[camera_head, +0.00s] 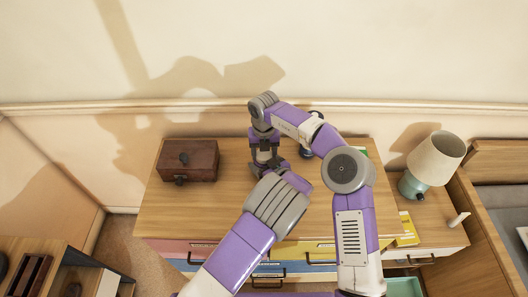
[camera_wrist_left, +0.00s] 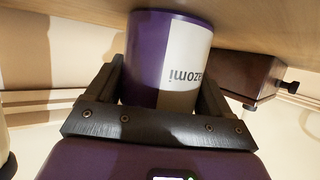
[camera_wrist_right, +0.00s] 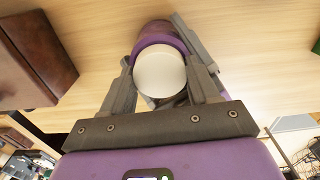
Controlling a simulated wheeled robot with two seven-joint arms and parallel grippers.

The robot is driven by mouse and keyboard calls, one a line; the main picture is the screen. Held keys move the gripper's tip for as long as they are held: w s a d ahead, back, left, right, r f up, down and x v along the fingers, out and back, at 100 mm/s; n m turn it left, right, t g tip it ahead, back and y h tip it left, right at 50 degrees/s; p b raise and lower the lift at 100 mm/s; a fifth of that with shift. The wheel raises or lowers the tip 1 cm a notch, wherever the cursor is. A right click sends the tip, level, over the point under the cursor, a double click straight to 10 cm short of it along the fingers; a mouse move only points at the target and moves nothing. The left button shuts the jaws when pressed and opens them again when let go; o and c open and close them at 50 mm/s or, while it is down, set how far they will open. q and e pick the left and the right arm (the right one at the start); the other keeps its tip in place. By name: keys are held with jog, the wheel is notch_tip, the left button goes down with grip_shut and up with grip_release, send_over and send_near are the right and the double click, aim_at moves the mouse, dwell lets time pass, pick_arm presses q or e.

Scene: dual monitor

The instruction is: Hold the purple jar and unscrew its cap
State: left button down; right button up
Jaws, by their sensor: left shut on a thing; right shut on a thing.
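The purple jar (camera_wrist_left: 147,55) with a white label stands between the two fingers of my left gripper (camera_wrist_left: 160,80), which is shut on its side. In the right wrist view the jar (camera_wrist_right: 154,33) shows behind its round white cap (camera_wrist_right: 160,78). My right gripper (camera_wrist_right: 163,62) is shut on the cap, with a finger on each side of it. In the head view my right gripper (camera_head: 264,158) points down over the desk. There my left gripper is mostly hidden behind my own left arm, and the jar is largely covered.
The wooden desk (camera_head: 190,215) has a dark brown box (camera_head: 188,160) left of the grippers. A lamp (camera_head: 434,162) and a yellow item (camera_head: 408,230) stand on the cabinet at the right. A small dark object (camera_head: 307,150) is partly hidden behind my right arm. The desk's left front is clear.

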jog(key=n, duration=1.2)
jog(key=shift+n, duration=0.4)
jog(key=o, duration=1.2)
jog(key=shift+c, duration=0.2)
jog(key=shift+r, duration=0.15)
